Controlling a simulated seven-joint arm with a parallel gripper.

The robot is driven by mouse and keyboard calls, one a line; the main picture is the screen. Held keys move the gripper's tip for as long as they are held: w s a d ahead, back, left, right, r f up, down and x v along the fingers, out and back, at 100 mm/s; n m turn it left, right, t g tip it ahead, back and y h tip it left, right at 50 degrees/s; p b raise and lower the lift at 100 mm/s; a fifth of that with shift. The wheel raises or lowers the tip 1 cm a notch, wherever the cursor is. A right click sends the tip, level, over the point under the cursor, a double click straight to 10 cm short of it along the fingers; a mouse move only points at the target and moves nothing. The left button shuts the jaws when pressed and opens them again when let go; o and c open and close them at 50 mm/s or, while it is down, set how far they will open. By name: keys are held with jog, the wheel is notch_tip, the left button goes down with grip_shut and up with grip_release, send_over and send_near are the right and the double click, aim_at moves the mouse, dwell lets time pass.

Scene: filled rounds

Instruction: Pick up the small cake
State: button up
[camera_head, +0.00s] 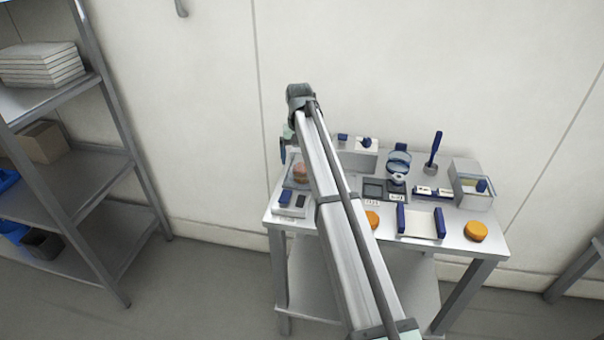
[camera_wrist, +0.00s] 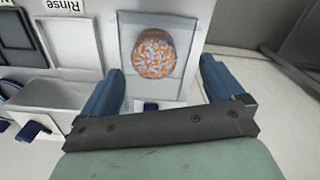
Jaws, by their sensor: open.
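A small round cake (camera_wrist: 154,53), orange with a pale blue-white pattern, sits on a square grey glassy plate (camera_wrist: 187,85) in the wrist view. In the head view the cake (camera_head: 300,173) looks pinkish-brown, at the left end of the table, partly beside my arm. My gripper (camera_wrist: 161,72) is open and empty. Its two blue fingers reach to either side of the plate in the wrist view, with the cake seen between and beyond them. The gripper (camera_head: 284,150) shows only partly at the table's left back edge in the head view. The height gap cannot be told.
The grey table (camera_head: 460,248) also holds two orange discs, one on the right (camera_head: 476,231) and one by my arm (camera_head: 373,220). A white tray with blue ends (camera_head: 421,223) and a clear-sided box (camera_head: 471,185) stand to the right. A shelf rack (camera_head: 75,190) stands at left.

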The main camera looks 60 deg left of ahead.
aim_at(302, 167)
jog(key=shift+w+d+f, duration=0.1)
jog(key=shift+w+f, duration=0.1)
jog(key=shift+f, duration=1.2)
jog(key=shift+w+d+f, duration=0.1)
jog(key=shift+w+f, duration=0.05)
jog(key=shift+f, duration=1.25)
jog(key=c, duration=0.8)
